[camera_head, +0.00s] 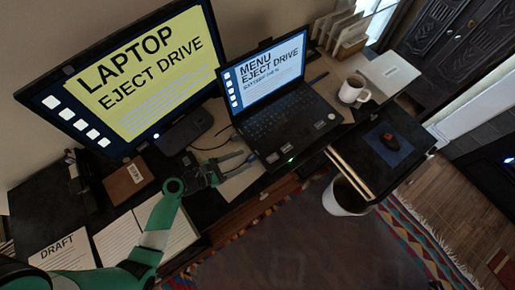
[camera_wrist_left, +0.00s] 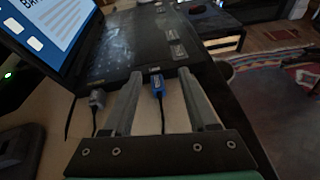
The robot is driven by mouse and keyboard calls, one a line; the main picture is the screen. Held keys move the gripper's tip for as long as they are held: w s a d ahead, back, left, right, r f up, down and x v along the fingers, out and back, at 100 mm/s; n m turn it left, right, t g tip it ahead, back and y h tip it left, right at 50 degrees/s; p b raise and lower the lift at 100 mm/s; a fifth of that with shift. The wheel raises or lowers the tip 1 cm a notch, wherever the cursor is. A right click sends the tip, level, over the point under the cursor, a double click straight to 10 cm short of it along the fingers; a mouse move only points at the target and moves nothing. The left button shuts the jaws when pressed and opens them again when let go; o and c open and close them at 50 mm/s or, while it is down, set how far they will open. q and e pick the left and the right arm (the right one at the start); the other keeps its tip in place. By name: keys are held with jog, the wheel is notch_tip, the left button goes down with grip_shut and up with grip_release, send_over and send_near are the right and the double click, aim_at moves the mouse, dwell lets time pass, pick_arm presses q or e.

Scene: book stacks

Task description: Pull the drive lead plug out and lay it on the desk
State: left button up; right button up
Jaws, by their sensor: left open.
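The laptop (camera_head: 275,110) stands open on the desk, its screen reading "MENU EJECT DRIVE". In the left wrist view, a blue plug (camera_wrist_left: 158,86) with a dark lead sits at the laptop's side edge. A grey plug (camera_wrist_left: 97,99) with its own lead is at the same edge, left of the fingers. My right gripper is not in view.
A large monitor (camera_head: 150,75) reading "LAPTOP EJECT DRIVE" stands at the back left. An open notebook (camera_head: 120,240), a brown box (camera_head: 129,180) and a "DRAFT" sheet (camera_head: 65,247) lie on the left. A white mug (camera_head: 354,91) stands right of the laptop.

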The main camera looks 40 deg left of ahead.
aim_at(248, 159)
pick_arm(q)
jog(key=s, duration=0.1)
jog(key=s+a+n+y+p, duration=0.1)
jog(key=s, duration=0.1)
jog(key=s+f+n+p, duration=0.1)
jog(key=s, duration=0.1)
jog(key=shift+a+g, duration=0.2)
jog(key=shift+g, duration=0.1)
jog(key=shift+w+a, duration=0.1)
jog(key=shift+a, duration=0.05)
jog(key=shift+w, duration=0.1)
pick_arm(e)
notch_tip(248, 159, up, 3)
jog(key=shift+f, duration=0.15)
pick_arm(q)
jog(key=shift+f, duration=0.15)
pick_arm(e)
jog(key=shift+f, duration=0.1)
pick_arm(q)
jog(key=shift+w+f+b, duration=0.15)
jog(key=shift+w+b, duration=0.2)
jog(key=shift+b, duration=0.1)
jog(key=b+x, duration=0.2)
jog(key=x, duration=0.4)
jog(key=shift+w+f+b, duration=0.1)
jog(key=shift+w+b, duration=0.2)
jog(key=shift+w, duration=0.05)
jog(key=shift+x, duration=0.75)
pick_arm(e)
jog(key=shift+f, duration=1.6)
